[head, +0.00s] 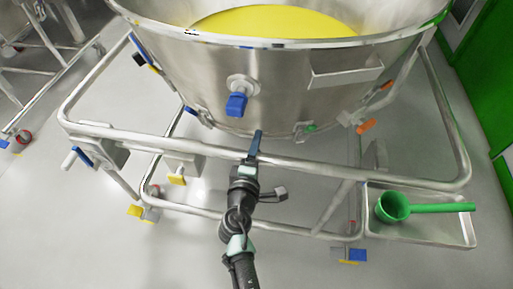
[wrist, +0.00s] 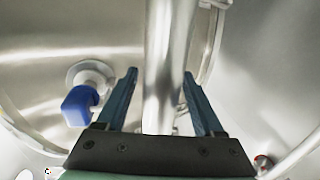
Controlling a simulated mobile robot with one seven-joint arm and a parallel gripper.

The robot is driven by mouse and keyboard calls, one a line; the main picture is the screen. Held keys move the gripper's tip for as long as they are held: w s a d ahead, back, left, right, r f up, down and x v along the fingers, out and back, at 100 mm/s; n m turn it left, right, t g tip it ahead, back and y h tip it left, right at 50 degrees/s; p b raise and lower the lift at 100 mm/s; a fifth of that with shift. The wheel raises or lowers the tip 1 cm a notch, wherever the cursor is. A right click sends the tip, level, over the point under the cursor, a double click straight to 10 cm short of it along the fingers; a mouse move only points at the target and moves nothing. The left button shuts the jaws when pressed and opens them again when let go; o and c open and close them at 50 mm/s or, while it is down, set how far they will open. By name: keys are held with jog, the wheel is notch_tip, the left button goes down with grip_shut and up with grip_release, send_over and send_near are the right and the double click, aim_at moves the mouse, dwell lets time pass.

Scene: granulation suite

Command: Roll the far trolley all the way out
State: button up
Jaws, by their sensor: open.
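A large steel bowl trolley (head: 200,85) with yellow powder (head: 280,19) in it fills the head view, on a tubular wheeled frame. Its front push rail (head: 330,169) runs across the picture. My gripper (head: 256,142) is at the middle of this rail. In the wrist view the rail (wrist: 162,50) passes between the two open fingers, with a gap on either side. The blue valve handle (head: 236,104) on the bowl also shows in the wrist view (wrist: 79,106). Castors with yellow and blue pedals sit under the frame.
A steel tray (head: 425,233) with a green scoop (head: 394,207) hangs at the trolley's right front corner. Part of another wheeled steel frame (head: 40,70) stands at upper left. A green wall (head: 485,90) is close on the right. Grey floor (head: 60,230) is clear at lower left.

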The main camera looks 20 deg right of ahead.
grip_shut()
dwell(0.3)
dwell(1.1)
